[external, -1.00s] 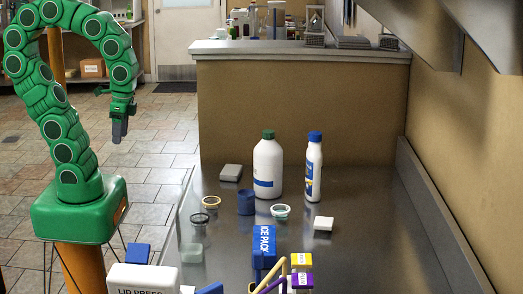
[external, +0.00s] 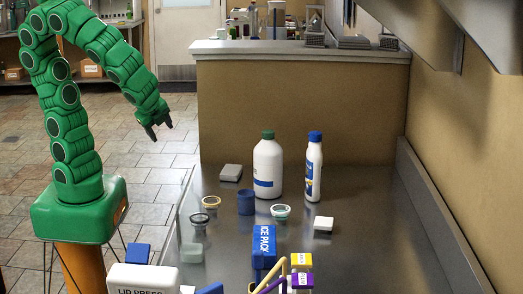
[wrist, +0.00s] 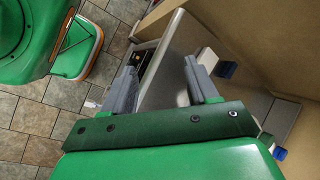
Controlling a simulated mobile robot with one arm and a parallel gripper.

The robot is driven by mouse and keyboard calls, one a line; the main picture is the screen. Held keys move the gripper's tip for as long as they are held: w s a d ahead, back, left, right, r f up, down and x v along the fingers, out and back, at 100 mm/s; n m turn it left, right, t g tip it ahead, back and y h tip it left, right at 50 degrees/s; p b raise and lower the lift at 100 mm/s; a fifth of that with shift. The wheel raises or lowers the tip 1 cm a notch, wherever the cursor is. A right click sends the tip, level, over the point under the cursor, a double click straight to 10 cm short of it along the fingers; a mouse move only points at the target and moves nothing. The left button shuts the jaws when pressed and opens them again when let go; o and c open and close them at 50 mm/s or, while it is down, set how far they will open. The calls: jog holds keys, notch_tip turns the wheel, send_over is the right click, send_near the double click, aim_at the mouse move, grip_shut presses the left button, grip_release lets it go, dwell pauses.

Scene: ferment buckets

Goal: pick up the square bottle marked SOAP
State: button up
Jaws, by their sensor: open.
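No marking reading SOAP is legible in either view. Two white bottles stand upright on the steel counter (external: 350,245): a wider one with a green cap (external: 267,170) and a slimmer one with a blue cap (external: 313,172). Their blue markings are too small to read, and I cannot tell which, if either, is square. My gripper (external: 158,131) is open and empty, in the air left of the counter and well apart from both bottles. Its two grey fingers are spread in the wrist view (wrist: 162,85).
A blue ICE PACK (external: 263,243), a blue cup (external: 246,202), small jars, a grey block (external: 231,172) and a white block (external: 323,224) lie around the bottles. A white LID PRESS box (external: 143,279) is in front. A wall and overhead shelf bound the right.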

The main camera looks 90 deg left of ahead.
jog(key=w+d+r+m+t+y, duration=0.1)
jog(key=w+d+r+m+t, duration=0.1)
jog(key=w+d+m+t, duration=0.4)
jog(key=m+t+h, duration=0.7)
jog(key=m+h, duration=0.1)
jog(key=m, duration=1.3)
send_near(186, 178)
notch_tip(186, 178, down, 3)
jog(key=w, duration=0.2)
jog(key=shift+w+f, duration=0.2)
jog(key=shift+w, duration=2.55)
jog(key=shift+x, duration=1.05)
jog(key=shift+c, duration=0.4)
